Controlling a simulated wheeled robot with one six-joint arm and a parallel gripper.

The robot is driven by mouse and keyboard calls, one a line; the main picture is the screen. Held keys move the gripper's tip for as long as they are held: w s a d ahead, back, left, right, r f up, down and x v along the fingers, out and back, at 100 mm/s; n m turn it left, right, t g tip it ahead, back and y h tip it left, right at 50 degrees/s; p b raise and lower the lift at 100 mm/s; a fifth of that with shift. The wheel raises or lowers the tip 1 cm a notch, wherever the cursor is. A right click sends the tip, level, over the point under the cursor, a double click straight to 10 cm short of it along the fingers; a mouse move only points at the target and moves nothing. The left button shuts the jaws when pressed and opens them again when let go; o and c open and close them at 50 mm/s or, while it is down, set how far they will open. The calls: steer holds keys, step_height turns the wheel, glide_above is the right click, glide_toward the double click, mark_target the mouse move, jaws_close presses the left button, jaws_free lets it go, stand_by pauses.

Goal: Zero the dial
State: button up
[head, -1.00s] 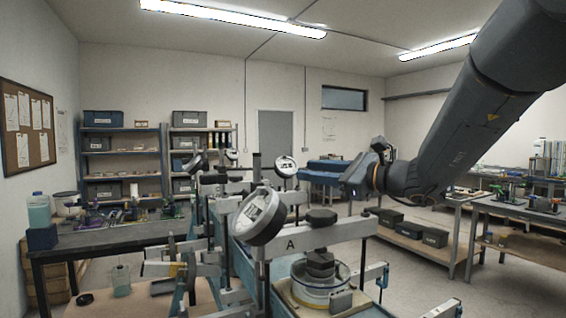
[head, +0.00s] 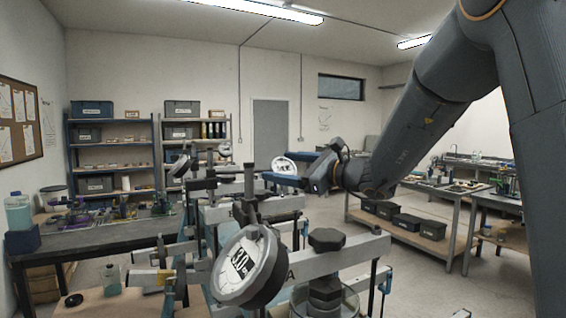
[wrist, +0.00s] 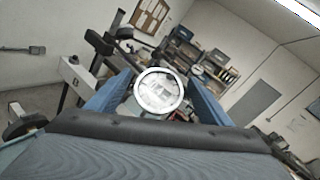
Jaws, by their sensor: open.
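Several lever frames with round white-faced dials stand in a row. The nearest dial (head: 248,266) is large in the head view, tilted on a frame whose letter A partly shows. A second dial (head: 284,166) stands farther back, by my gripper (head: 292,172). In the wrist view a dial (wrist: 158,92) shows between the two blue fingers of my gripper (wrist: 160,80), beyond their tips. The fingers are apart with nothing held. I cannot tell whether they touch anything, and the dial readings are too small or blurred.
A black knob (head: 327,239) tops a post on the near frame. A dark workbench (head: 100,240) stands at left, with shelves (head: 112,150) behind. Tables with black bins (head: 420,229) stand at right. Clear floor lies between the frames and those tables.

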steer(key=shift+w+a, duration=0.15)
steer(key=c, duration=1)
steer(key=shift+n+g+y+b, duration=0.3)
steer(key=shift+n+g+b, duration=0.4)
steer(key=shift+n+g, duration=0.3)
steer(key=shift+c, duration=0.2)
steer(key=shift+n+g+y+b, duration=0.3)
steer(key=shift+n+g+b, duration=0.3)
steer(key=shift+n+g, duration=1.1)
steer(key=shift+t, duration=0.3)
steer(key=o, duration=1)
steer(key=shift+o, duration=0.2)
